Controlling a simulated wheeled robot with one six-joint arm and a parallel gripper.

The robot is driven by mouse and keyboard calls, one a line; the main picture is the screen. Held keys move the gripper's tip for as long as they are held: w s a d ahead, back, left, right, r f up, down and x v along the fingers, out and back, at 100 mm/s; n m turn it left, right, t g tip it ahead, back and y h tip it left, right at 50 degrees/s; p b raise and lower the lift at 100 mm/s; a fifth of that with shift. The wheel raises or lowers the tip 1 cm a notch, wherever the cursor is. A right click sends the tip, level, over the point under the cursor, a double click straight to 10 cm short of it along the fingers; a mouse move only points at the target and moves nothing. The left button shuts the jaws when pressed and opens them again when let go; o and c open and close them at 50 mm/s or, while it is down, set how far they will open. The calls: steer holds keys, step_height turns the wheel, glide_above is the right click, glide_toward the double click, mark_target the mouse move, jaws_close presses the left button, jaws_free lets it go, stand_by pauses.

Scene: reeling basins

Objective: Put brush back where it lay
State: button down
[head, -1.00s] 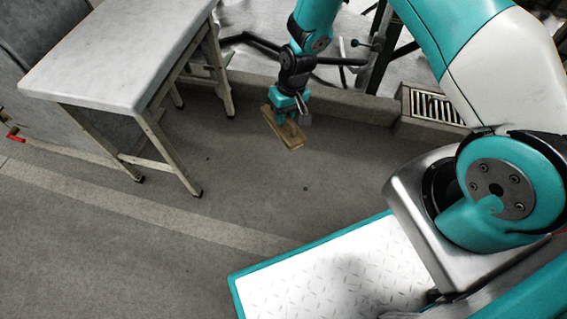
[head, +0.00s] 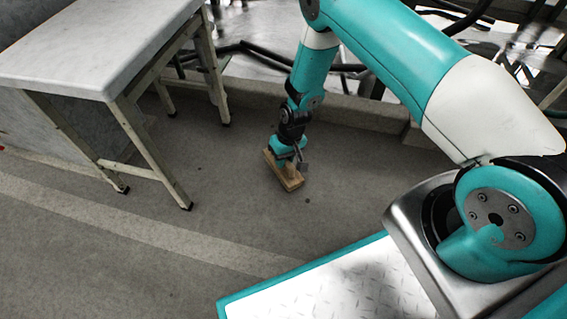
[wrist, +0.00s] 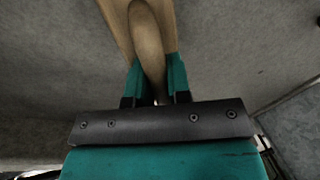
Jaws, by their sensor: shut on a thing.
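The brush (head: 291,184) has a tan wooden block and shows in the head view low over the grey floor, right of the table legs. I cannot tell for sure whether it touches the floor. My gripper (head: 287,165) points down onto it from above. In the wrist view the brush's rounded wooden handle (wrist: 147,40) lies between the two teal fingers of my gripper (wrist: 154,80), which are shut on it. The underside of the brush is hidden.
A white-topped table (head: 95,45) on metal legs stands at the left. A low kerb (head: 350,110) runs behind the brush, with dark pipes beyond. The floor (head: 240,225) around the brush is clear, apart from a small dark spot.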

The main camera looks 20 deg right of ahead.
steer(key=shift+f, duration=0.2)
steer(key=shift+f, duration=0.1)
steer(key=c, duration=1.1)
jaws_free()
steer(key=shift+o, duration=0.2)
